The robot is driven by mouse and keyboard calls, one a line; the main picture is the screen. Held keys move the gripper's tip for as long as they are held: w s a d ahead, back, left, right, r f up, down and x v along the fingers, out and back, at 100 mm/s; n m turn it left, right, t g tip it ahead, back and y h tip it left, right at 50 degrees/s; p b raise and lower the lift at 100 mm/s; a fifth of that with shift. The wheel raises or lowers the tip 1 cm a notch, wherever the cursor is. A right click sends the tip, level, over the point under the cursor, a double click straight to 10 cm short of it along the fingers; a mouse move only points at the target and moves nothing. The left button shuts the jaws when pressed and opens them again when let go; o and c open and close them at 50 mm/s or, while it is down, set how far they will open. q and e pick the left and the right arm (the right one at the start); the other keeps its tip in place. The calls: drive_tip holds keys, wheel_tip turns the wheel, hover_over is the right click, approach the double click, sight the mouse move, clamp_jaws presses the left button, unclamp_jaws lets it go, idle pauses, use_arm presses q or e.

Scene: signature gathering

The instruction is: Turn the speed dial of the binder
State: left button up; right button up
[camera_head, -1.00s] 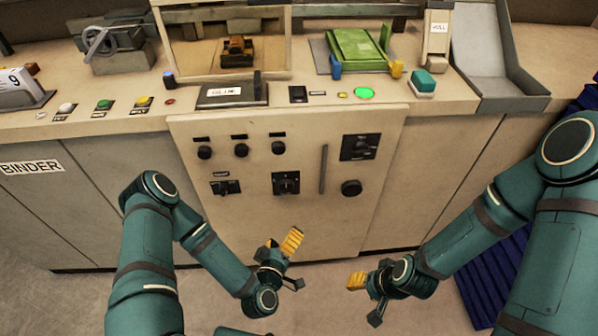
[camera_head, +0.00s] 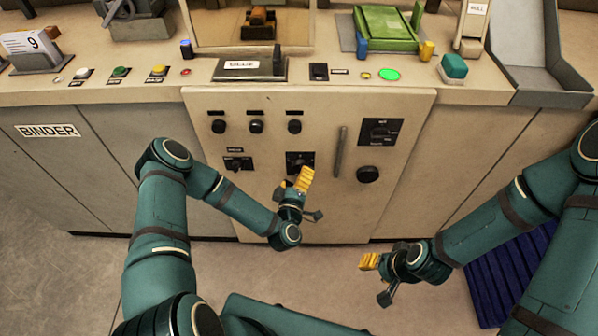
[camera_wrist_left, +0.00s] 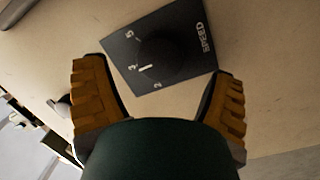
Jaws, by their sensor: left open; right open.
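The speed dial (camera_wrist_left: 170,50) is a round black knob on a dark square plate marked SPEED in the left wrist view. Its white pointer mark is near the 3. In the head view, the dial plate (camera_head: 300,157) at the cabinet's lower middle is partly covered by my left gripper (camera_head: 294,182). My left gripper is open, and its yellow-padded fingers show on both sides of the plate in the left wrist view (camera_wrist_left: 156,78). The knob lies ahead between them, with no visible contact. My right gripper (camera_head: 377,280) is open and empty, lower right, away from the panel.
The binder's front panel (camera_head: 225,205) also holds several black knobs, a smaller switch plate (camera_head: 238,164), a vertical handle (camera_head: 340,150), and a knob (camera_head: 367,174) under a dark plate (camera_head: 380,132). The countertop with its buttons is above. Floor before the panel is clear.

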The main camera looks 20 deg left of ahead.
sight(300, 167)
use_arm(q)
drive_tip(key=shift+w+a, duration=0.1)
drive_tip(key=shift+w, duration=1.15)
drive_tip(key=c, duration=1.2)
drive_tip(key=shift+m, duration=0.3)
drive_tip(key=shift+c, duration=0.3)
drive_tip(key=shift+r+m+p, duration=0.2)
drive_tip(key=shift+m+p, duration=0.5)
drive_tip(key=shift+m, duration=0.2)
drive_tip(key=m+p, duration=0.1)
drive_tip(key=m, duration=0.1)
drive_tip(key=shift+m+g, duration=0.3)
drive_tip(key=shift+g, duration=0.1)
drive_tip(key=m+p, duration=0.1)
drive_tip(key=m, duration=0.2)
drive_tip(key=shift+p, duration=0.3)
drive_tip(key=shift+w+m+g+y+p, duration=0.1)
drive_tip(key=shift+m+g+y+p, duration=0.4)
drive_tip(key=shift+m, duration=0.9)
